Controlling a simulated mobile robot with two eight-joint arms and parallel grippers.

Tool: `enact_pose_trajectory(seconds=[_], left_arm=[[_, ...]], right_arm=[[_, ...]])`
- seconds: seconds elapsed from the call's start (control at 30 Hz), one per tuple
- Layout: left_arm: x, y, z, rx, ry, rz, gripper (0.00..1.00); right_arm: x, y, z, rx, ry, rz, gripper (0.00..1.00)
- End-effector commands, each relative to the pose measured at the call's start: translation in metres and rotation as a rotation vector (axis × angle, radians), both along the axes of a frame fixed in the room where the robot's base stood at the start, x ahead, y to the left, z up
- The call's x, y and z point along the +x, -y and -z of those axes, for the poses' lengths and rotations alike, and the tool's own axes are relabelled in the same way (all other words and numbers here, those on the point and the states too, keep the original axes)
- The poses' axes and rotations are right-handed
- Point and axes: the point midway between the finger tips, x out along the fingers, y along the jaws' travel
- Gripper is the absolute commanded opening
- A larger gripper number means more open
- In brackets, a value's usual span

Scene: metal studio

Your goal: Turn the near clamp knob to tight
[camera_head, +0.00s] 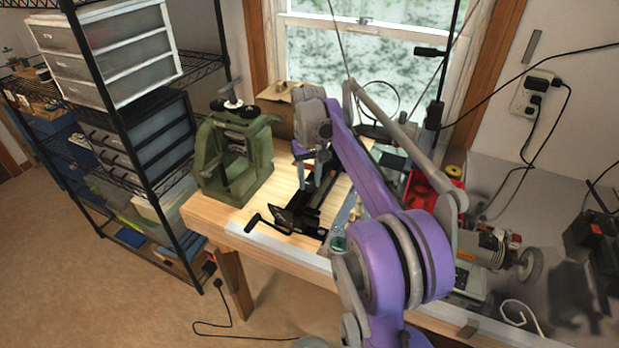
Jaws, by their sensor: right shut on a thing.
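A black clamp fixture (292,216) lies on the wooden workbench (222,212), with a crank handle (262,220) reaching out to its left. My right gripper (306,176) comes down from above over the back part of the fixture. It is shut on a small part there, which I take to be the near clamp knob. The knob itself is mostly hidden by the fingers, so its turn position cannot be read. My left gripper is not in view.
A green cast press (236,160) stands at the bench's left end. A cardboard box (281,108) is behind it. A red bin (420,192) and a grey-orange machine (483,248) are on the right. Wire shelving (118,178) stands left. My purple right arm covers the bench's middle.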

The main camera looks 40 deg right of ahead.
Motion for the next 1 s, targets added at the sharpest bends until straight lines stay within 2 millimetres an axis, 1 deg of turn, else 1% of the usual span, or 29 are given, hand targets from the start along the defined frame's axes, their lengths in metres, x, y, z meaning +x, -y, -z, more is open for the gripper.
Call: enact_pose_trajectory(seconds=[0.2,0.5,0.7,1.0], left_arm=[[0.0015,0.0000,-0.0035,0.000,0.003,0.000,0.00],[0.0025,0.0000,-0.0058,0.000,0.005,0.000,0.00],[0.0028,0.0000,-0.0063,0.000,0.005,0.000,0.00],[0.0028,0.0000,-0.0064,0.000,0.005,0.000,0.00]], right_arm=[[-0.0002,-0.0004,-0.0002,0.000,-0.001,0.177,0.00],[-0.0003,-0.0004,0.0003,-0.001,-0.001,0.342,0.00],[-0.0004,-0.0005,0.0005,0.000,-0.001,0.392,0.00],[-0.0004,-0.0005,0.0007,-0.001,-0.001,0.407,0.00]])
